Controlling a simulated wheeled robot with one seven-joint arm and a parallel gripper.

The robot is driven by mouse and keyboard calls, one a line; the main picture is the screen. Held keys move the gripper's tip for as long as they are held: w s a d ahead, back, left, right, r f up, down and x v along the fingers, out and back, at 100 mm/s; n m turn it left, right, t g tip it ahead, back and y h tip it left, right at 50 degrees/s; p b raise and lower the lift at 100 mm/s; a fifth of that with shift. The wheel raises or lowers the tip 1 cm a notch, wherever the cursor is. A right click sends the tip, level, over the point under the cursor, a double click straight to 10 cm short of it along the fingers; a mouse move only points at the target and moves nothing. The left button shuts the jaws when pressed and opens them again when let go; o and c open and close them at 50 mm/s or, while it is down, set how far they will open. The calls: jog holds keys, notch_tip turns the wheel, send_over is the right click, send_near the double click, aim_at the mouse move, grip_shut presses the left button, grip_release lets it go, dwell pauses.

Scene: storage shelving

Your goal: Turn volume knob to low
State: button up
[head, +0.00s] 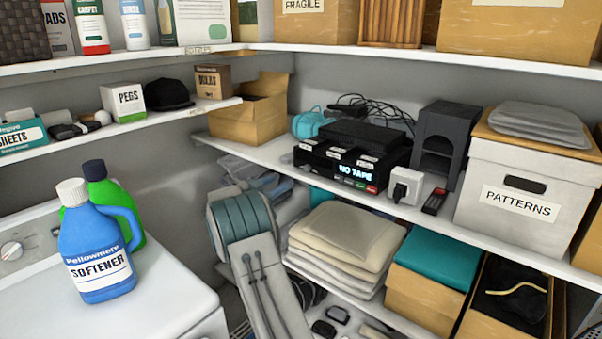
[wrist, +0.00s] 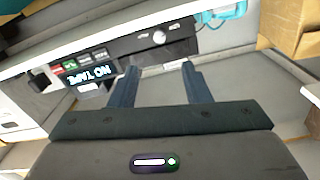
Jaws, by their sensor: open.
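A black tape player (head: 325,163) with a lit "NO TAPE" display stands on the middle shelf in the head view. Its front also shows, upside down, in the wrist view (wrist: 128,46). There, a round silver knob (wrist: 159,37) and smaller controls sit on the front panel; I cannot read which one is volume or where it points. My gripper (wrist: 159,67) is open and empty, its two dark fingers pointing toward the front panel, apparently short of it. The knobs are too small to make out in the head view, and my gripper is not clearly visible there.
Right of the player are a white box with a black dial (head: 401,187), a dark holder (head: 440,140) and a "PATTERNS" box (head: 515,212). Cyan headphones (head: 308,122) are to its left. Folded cloths (head: 345,235) lie below.

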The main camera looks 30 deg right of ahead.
aim_at(305, 169)
jog(key=p+x, duration=0.3)
jog(key=x, duration=1)
jog(key=shift+d+p, duration=0.25)
jog(key=shift+p, duration=0.15)
